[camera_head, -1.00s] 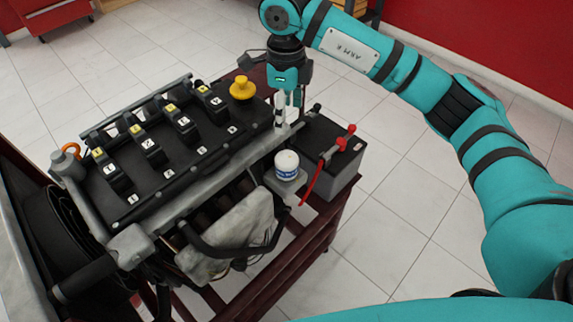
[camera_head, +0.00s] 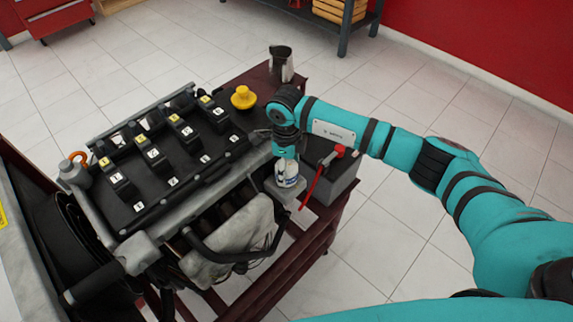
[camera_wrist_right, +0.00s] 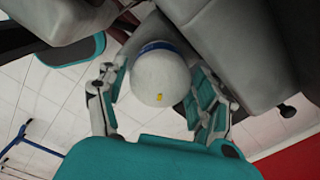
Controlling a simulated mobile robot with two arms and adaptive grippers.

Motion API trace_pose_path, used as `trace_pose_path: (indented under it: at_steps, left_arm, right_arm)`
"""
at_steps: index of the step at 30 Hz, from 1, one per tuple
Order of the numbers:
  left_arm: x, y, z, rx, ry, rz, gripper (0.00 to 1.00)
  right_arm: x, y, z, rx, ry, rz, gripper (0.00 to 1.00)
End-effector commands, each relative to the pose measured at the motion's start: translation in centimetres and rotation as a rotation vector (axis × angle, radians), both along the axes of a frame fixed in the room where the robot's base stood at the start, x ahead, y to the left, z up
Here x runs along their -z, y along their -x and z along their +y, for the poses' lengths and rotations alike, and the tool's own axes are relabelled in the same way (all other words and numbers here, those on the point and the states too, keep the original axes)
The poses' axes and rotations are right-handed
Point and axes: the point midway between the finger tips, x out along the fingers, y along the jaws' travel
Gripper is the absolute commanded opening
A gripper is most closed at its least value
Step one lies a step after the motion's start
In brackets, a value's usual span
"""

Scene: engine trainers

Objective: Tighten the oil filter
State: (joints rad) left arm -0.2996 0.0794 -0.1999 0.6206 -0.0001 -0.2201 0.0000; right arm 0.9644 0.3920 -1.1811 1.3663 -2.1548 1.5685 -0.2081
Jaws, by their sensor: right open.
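The oil filter (camera_head: 287,180) is a white canister with a blue band and stands upright on a grey bracket (camera_head: 286,193) at the engine's side. In the right wrist view its white domed end (camera_wrist_right: 160,78) faces the camera, with a small yellow mark. My right gripper (camera_head: 288,168) comes down over the filter from above. In the right wrist view the open fingers (camera_wrist_right: 158,105) stand on both sides of the filter; I cannot tell if either one touches it. My left gripper is in neither view.
The engine block (camera_head: 175,160) with numbered coils lies left of the filter. A battery (camera_head: 338,180) with a red clamp and cable is close on the right. Open floor lies right of the stand.

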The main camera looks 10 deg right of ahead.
Motion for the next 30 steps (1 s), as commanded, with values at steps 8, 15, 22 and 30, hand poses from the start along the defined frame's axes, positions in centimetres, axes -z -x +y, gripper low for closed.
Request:
trace_pose_path:
  at_steps: [8, 15, 22, 30]
  left_arm:
    - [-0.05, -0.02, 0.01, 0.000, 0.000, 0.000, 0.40]
    - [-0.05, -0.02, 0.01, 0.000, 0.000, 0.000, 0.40]
    - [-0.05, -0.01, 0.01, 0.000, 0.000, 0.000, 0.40]
    - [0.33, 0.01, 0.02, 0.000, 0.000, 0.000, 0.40]
  right_arm:
    - [0.47, -0.02, -0.04, 0.000, 0.001, 0.000, 0.68]
    - [0.44, -0.02, -0.04, 0.000, 0.001, 0.000, 0.46]
    - [0.42, -0.02, -0.03, 0.001, 0.000, -0.001, 0.24]
    - [0.49, -0.04, -0.03, 0.057, 0.001, -0.002, 0.24]
